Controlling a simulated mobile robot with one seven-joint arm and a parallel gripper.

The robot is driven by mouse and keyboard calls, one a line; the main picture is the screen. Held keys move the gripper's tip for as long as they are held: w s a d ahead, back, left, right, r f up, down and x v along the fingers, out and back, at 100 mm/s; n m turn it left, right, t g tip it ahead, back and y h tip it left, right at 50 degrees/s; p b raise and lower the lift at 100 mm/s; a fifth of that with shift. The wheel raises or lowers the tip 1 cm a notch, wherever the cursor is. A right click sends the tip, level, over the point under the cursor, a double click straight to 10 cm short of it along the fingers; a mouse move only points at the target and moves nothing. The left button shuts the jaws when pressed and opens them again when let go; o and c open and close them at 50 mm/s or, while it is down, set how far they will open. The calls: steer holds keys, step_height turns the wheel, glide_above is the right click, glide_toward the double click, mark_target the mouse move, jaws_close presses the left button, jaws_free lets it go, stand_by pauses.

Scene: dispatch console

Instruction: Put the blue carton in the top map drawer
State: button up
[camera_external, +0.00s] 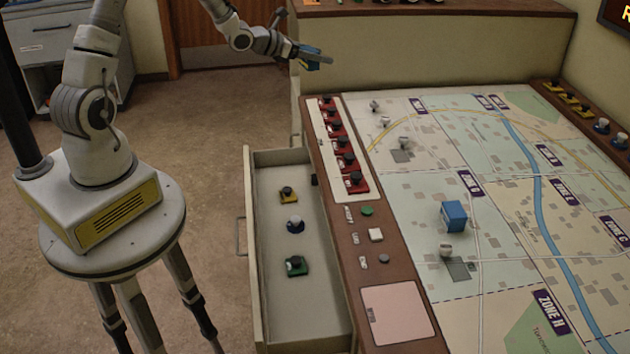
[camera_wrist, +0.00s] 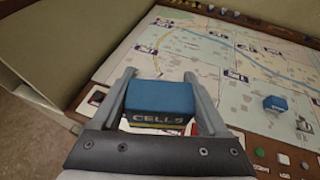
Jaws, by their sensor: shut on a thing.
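My gripper (camera_external: 316,54) is shut on a blue carton (camera_wrist: 160,101) with "CELLS" printed on its side. In the external view the held carton (camera_external: 313,66) is in the air beyond the open drawer, left of the map console. In the wrist view the fingers (camera_wrist: 160,80) lie on either side of it. A map drawer (camera_external: 268,232) stands pulled open on the console's left side; it holds a yellow, a blue and a green piece, each with a dark or pale top. A second blue box (camera_external: 453,216) stands on the map; it also shows in the wrist view (camera_wrist: 275,103).
The map table (camera_external: 420,190) carries several small pale pieces. A red row of black-knobbed pieces (camera_external: 343,145) lines its left edge, with buttons (camera_external: 375,235) below. A beige panel (camera_external: 430,50) rises behind. The drawer has bare floor between its pieces and at its near end.

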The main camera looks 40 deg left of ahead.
mark_target(300, 60)
steer(key=shift+n+y, duration=0.3)
steer(key=shift+y, duration=0.1)
steer(key=s+a, duration=0.2)
steer(key=s+a+f+b, duration=0.1)
steer(key=s+a, duration=0.1)
steer(key=shift+s+a, duration=0.25)
steer(key=shift+a, duration=0.1)
steer(key=s+d+f+m+g+h+b, duration=0.35)
steer(key=s+d+f+b, duration=0.55)
steer(key=f, duration=0.5)
steer(key=s+d+f+m+g+h+b, duration=0.2)
steer(key=s+d+f+m+g+b, duration=0.4)
steer(key=s+f+b, duration=0.6)
steer(key=s+d+f+m+g+h+b, duration=0.25)
steer(key=s+d+f+b, duration=0.5)
steer(key=f, duration=0.85)
steer(key=shift+m, duration=0.4)
steer(key=x, duration=0.4)
steer(key=b+x, duration=0.1)
steer(key=x, duration=0.3)
steer(key=s+f+x, duration=0.1)
steer(key=x, duration=0.4)
steer(key=shift+a+f, duration=0.1)
steer(key=shift+a, duration=0.15)
steer(key=shift+f+b+x, duration=0.25)
steer(key=shift+b+x, duration=0.2)
steer(key=shift+x, duration=0.6)
steer(key=shift+f+b+x, duration=0.2)
steer(key=shift+b+x, duration=0.25)
steer(key=shift+x, duration=0.6)
